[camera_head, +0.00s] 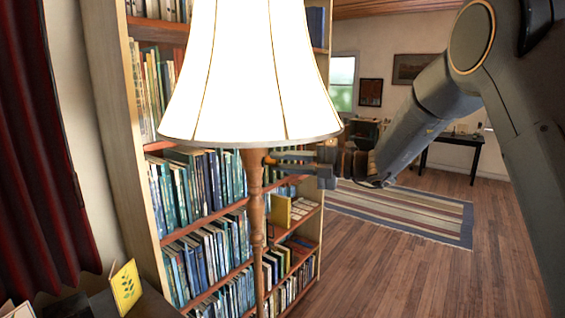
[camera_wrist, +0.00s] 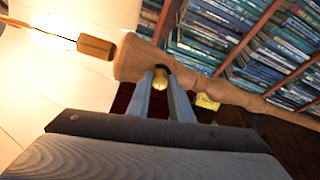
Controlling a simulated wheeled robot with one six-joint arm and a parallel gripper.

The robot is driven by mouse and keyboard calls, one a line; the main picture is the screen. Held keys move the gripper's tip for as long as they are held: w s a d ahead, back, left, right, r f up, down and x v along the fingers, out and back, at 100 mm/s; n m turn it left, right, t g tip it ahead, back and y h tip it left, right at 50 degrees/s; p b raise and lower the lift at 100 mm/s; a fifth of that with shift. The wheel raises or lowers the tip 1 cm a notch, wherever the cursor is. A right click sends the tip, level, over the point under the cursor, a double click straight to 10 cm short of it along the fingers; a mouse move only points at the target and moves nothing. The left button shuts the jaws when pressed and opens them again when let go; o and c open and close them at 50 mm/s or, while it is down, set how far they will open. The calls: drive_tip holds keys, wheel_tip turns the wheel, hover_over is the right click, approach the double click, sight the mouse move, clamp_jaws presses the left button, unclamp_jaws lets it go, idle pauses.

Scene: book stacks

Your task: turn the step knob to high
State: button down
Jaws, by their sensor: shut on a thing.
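A floor lamp has a cream shade (camera_head: 250,70), lit bright, on a turned wooden post (camera_head: 255,215). In the wrist view the post (camera_wrist: 215,90) runs across the picture, the shade (camera_wrist: 50,110) fills the left, and a glowing bulb (camera_wrist: 52,32) shows inside it. A small brass step knob (camera_wrist: 160,80) is on the post below the shade. My gripper (camera_head: 275,157) reaches in from the right, just under the shade. Its fingertips (camera_wrist: 161,80) are shut on the knob, one on each side. The fingers partly hide the knob, so its setting cannot be told.
A tall bookshelf (camera_head: 145,175) full of books stands close behind the lamp. A dark red curtain (camera_head: 35,150) hangs at left. A yellow leaf-patterned card (camera_head: 126,287) stands at lower left. A striped rug (camera_head: 400,212) lies on open wooden floor at right.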

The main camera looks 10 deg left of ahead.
drive_tip(key=c, duration=1.6)
unclamp_jaws()
drive_tip(key=d+b, duration=0.1)
drive_tip(key=d, duration=0.1)
drive_tip(key=d+b, duration=0.1)
drive_tip(key=d, duration=0.2)
drive_tip(key=d+b, duration=0.1)
drive_tip(key=d, duration=0.1)
drive_tip(key=shift+s+d+r, duration=0.1)
drive_tip(key=shift+s+d, duration=0.15)
drive_tip(key=shift+d, duration=0.15)
